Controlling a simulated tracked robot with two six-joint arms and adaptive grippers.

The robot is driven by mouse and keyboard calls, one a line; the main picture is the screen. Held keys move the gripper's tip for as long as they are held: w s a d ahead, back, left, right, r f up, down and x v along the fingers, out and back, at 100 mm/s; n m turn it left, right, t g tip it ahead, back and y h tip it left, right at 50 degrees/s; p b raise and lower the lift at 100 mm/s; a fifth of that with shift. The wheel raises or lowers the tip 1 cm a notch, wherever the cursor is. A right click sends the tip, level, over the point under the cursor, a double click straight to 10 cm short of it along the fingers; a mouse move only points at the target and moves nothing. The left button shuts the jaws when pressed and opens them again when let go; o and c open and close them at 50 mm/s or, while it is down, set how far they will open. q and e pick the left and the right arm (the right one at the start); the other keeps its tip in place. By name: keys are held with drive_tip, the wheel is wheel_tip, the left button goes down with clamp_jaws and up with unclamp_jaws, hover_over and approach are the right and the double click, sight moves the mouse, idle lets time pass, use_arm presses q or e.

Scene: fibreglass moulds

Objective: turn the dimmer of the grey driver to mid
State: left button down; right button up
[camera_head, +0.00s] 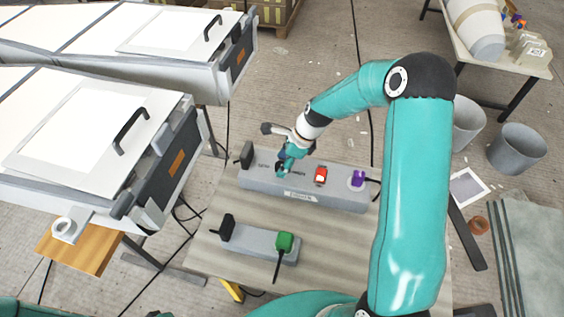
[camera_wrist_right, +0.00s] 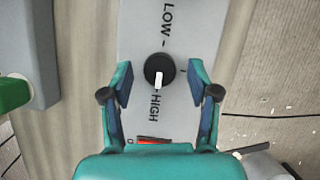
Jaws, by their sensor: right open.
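The grey driver (camera_head: 335,196) is a long box lying on the table. Its black round dimmer (camera_wrist_right: 159,70) shows in the right wrist view between the printed words LOW and HIGH. The dimmer's white pointer is turned towards HIGH, and a short tick mark lies to its right. My right gripper (camera_head: 284,162) is over the driver's dimmer end. In the right wrist view the gripper (camera_wrist_right: 160,84) is open, its fingers either side of the dimmer with gaps. In the head view the gripper hides most of the dimmer. My left gripper is not in view.
The driver also bears a red switch (camera_head: 320,176), a purple plug (camera_head: 357,179) and a black part (camera_head: 247,155). A smaller grey box with a green plug (camera_head: 285,241) lies nearer on the table (camera_head: 330,250). Large white-topped moulds stand left.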

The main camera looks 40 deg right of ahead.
drive_tip(key=shift+a+f, duration=0.1)
drive_tip(key=shift+f, duration=0.2)
drive_tip(key=c, duration=1.1)
drive_tip(key=shift+c, duration=0.2)
